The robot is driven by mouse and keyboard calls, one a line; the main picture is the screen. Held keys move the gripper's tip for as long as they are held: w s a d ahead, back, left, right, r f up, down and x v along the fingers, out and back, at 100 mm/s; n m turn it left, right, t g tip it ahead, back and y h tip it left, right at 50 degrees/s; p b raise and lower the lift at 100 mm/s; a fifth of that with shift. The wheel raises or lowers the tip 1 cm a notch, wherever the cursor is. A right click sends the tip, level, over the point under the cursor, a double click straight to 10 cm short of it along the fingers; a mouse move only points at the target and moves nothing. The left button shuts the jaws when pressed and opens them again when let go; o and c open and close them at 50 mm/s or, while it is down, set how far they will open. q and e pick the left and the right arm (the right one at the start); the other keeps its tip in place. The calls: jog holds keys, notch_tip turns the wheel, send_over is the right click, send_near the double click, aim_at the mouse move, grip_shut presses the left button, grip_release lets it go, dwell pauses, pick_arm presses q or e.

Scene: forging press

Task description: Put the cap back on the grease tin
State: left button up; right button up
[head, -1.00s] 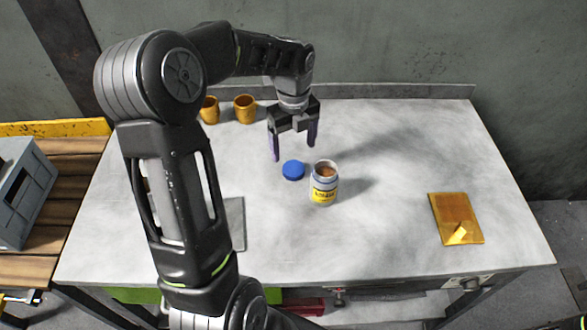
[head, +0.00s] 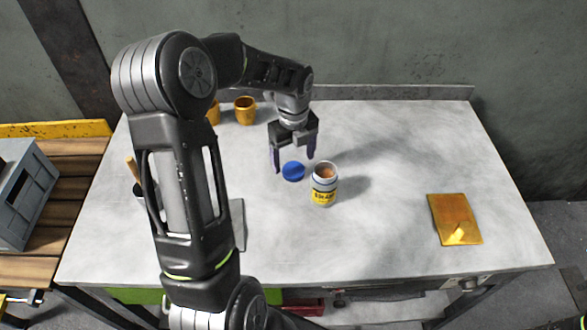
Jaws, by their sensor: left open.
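The grease tin (head: 324,186) stands upright and uncapped on the table, with a white body, a yellow label and brown grease showing in its mouth. The blue cap (head: 293,171) lies on the table just left of the tin, apart from it. My left gripper (head: 293,163) is open with its fingers pointing down, close to the cap, with one finger on each side of it in the picture. I cannot tell whether the fingertips touch the table. My right gripper is not in view.
Two orange cups (head: 245,110) stand at the back left, one partly hidden by my arm. An orange-brown board (head: 455,219) with a small yellow piece lies at the right. A grey flat item (head: 238,224) lies partly behind my arm. The table's middle right is clear.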

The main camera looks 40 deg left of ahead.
aim_at(293, 169)
pick_arm(q)
jog(key=shift+f, duration=1.8)
jog(key=shift+c, duration=0.2)
jog(key=c, duration=1.4)
